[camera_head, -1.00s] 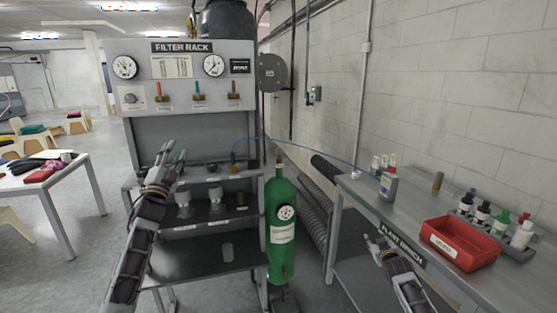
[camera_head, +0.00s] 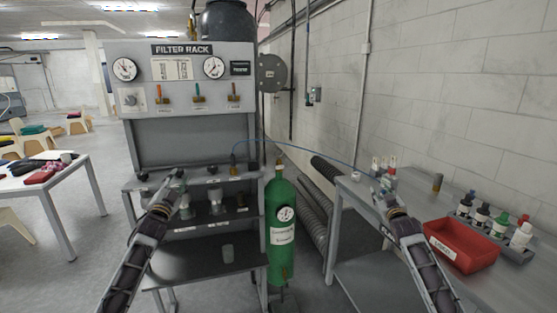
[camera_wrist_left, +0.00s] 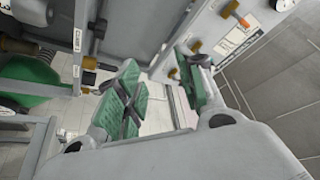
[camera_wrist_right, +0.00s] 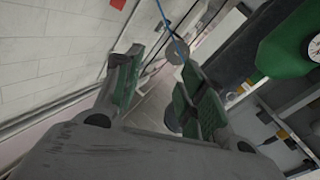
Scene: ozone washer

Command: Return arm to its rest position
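My left gripper (camera_head: 172,185) is in front of the lower part of the filter rack (camera_head: 190,90) in the head view. Its green-padded fingers stand apart with nothing between them in the left wrist view (camera_wrist_left: 165,100). My right gripper (camera_head: 384,190) is at the left edge of the plant bench (camera_head: 400,200). Its green-padded fingers are apart and empty in the right wrist view (camera_wrist_right: 160,95). My right forearm hides part of the bench.
A green cylinder (camera_head: 281,235) stands between rack and bench. A red bin (camera_head: 462,247) and several small bottles (camera_head: 482,214) are on the bench. Cups (camera_head: 217,203) stand on the rack shelf. A white table (camera_head: 75,175) is at the left. A blue hose (camera_head: 310,149) spans the gap.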

